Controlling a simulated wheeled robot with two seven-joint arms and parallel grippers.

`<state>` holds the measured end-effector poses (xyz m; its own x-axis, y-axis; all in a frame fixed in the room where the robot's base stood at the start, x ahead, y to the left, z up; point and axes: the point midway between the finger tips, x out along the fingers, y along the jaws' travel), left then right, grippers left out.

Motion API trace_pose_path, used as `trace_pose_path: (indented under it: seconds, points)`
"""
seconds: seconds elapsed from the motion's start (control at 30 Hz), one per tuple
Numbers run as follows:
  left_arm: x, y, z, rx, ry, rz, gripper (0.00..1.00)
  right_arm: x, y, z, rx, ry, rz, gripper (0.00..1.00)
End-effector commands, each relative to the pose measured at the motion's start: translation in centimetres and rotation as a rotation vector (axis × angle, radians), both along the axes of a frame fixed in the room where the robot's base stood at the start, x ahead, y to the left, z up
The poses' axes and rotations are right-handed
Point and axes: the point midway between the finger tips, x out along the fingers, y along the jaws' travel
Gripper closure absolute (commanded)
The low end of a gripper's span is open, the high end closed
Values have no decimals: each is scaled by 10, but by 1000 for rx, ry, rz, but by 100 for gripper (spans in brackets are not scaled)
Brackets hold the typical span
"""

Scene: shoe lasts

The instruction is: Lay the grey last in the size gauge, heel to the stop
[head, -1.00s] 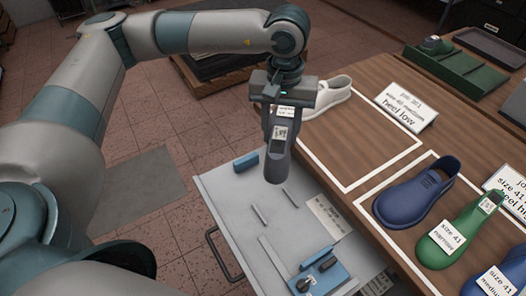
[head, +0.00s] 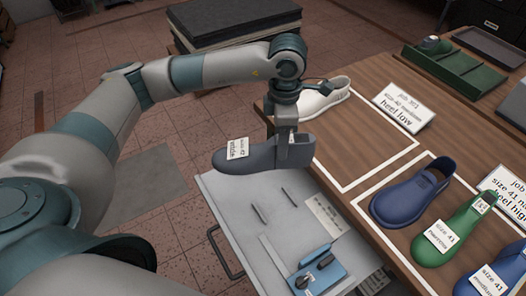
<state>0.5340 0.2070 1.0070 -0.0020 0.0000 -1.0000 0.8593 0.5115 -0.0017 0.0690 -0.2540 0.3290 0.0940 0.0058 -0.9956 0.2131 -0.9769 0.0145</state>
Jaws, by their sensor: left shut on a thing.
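The grey last (head: 265,155) is held in the air by my left gripper (head: 292,134), which is shut on its heel end at the right. Its toe points left and bears a white label. Below it lies a pale plate (head: 235,205), which looks like the size gauge, with two short metal bars, a long strip and a blue block (head: 318,273) with a black knob at the near end. The last is above the plate's far end, apart from it, and hides that end. My right gripper is not in view.
A wooden table (head: 365,150) at the right bears white outlined areas, a white shoe (head: 325,97), a blue shoe (head: 408,193), a green last (head: 452,232) and label cards. A green rack (head: 465,72) stands farther back. Open tiled floor lies left.

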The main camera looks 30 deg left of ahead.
Motion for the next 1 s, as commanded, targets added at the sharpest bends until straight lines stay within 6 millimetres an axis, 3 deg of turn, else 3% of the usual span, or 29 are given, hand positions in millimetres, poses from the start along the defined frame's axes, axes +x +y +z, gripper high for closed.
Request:
trace_pose_path:
  seconds: [0.8,1.0]
  points:
    - [-4,30,-51,2,3,1554,100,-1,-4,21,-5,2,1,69]
    - [-8,40,-62,0,1,1871,100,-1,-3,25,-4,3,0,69]
